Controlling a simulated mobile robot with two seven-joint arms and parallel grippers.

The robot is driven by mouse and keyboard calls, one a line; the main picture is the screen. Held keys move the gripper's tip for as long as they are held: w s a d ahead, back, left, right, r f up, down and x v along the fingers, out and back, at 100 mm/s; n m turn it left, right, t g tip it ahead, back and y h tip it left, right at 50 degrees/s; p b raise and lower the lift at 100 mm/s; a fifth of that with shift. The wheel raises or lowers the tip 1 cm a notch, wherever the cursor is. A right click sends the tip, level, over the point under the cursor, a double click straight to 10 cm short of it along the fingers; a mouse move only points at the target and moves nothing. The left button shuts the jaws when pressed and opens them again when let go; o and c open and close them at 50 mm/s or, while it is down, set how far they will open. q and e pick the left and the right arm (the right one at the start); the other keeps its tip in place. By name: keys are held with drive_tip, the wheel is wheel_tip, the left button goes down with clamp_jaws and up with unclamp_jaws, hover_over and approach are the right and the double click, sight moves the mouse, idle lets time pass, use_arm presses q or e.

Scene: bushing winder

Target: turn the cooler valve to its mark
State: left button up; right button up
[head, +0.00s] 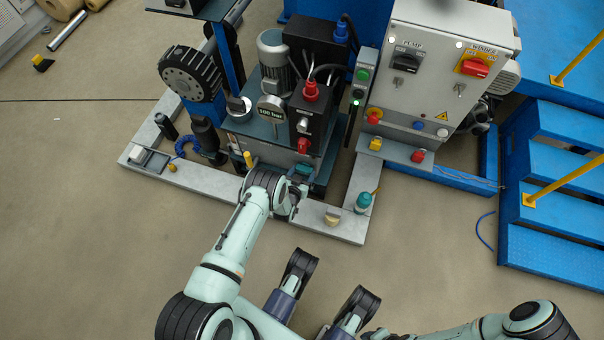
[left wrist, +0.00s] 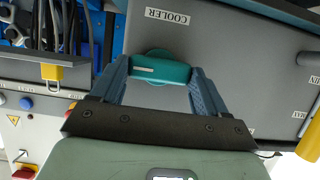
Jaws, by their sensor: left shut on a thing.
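The cooler valve has a teal handle (left wrist: 175,72) with a short white line at one end. It sits on a grey panel (left wrist: 245,45) beside the printed word COOLER (left wrist: 168,17). My left gripper (left wrist: 160,80) is shut on the handle, with one blue-grey finger at each end of it. In the head view the teal handle (head: 304,168) shows small at the front of the machine, with my left gripper (head: 297,180) at it. The valve's mark cannot be made out.
A control cabinet (head: 430,85) stands to the right, with blue steps (head: 555,215) beyond. A grey base frame (head: 335,222) carries several small coloured parts, including a teal knob (head: 363,201).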

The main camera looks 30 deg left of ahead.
use_arm(q)
drive_tip(key=shift+a, duration=0.1)
drive_tip(key=n+h, duration=0.1)
drive_tip(key=n, duration=0.1)
drive_tip(key=shift+a+n+t+h, duration=0.25)
drive_tip(key=shift+n+t+h, duration=0.05)
drive_tip(key=shift+n+h, duration=0.1)
drive_tip(key=n+h, duration=0.1)
drive_tip(key=n+t, duration=0.1)
drive_tip(key=n, duration=0.1)
drive_tip(key=shift+a+f+h, duration=0.15)
drive_tip(key=shift+h, duration=0.25)
drive_tip(key=n+t+h, duration=0.1)
drive_tip(key=n, duration=0.2)
drive_tip(key=shift+f+n, duration=0.15)
drive_tip(key=shift+n, duration=0.15)
drive_tip(key=shift+a+f+n+t+h, duration=0.1)
drive_tip(key=shift+n+t+h, duration=0.3)
drive_tip(key=shift+n, duration=0.6)
drive_tip(key=shift+n+t+h, duration=0.2)
drive_tip(key=shift+n+t, duration=0.4)
drive_tip(key=shift+n, duration=0.4)
drive_tip(key=o, duration=1.1)
drive_tip(key=shift+c, duration=0.2)
drive_tip(key=shift+s+f, duration=0.1)
